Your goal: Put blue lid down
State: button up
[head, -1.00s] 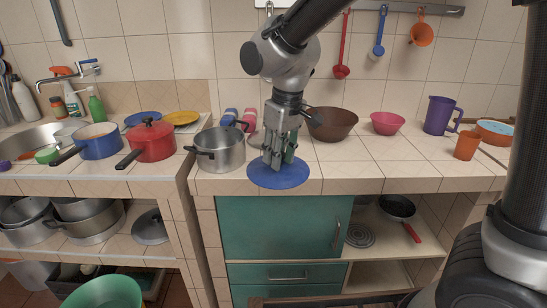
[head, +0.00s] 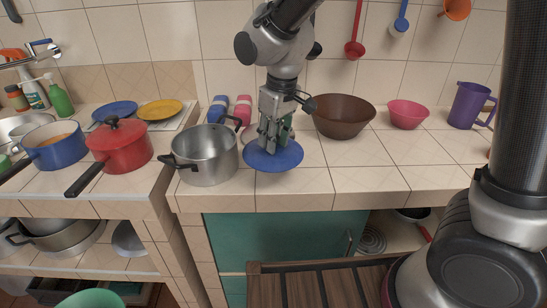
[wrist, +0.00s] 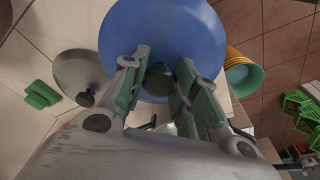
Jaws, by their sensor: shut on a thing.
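The blue lid (head: 287,160) is a round flat disc over the counter, just right of the grey metal pot (head: 213,165). My gripper (head: 272,143) points down on it from above. In the wrist view my gripper (wrist: 157,85) has its two green-grey fingers on either side of the dark knob (wrist: 158,79) of the blue lid (wrist: 170,30), and it is shut on it. The lid looks about level. I cannot tell whether it touches the counter or hangs a little above it. Its far edge is partly hidden by my fingers.
Behind the lid stand blue and pink items and a brown bowl (head: 343,120); a pink bowl (head: 408,116) and purple jug (head: 468,106) are farther right. A grey lid (wrist: 75,75) and green sponge (wrist: 42,95) show in the wrist view. Tiles right and front of the lid are clear.

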aim_at(274, 156)
jog(key=shift+f, duration=2.8)
jog(key=o, duration=1)
jog(key=shift+f, duration=0.1)
jog(key=r, duration=0.4)
jog(key=s+d+r, duration=0.1)
jog(key=r, duration=0.7)
jog(key=shift+s+d+r, duration=0.1)
jog(key=shift+s+d, duration=0.05)
jog(key=shift+s, duration=0.05)
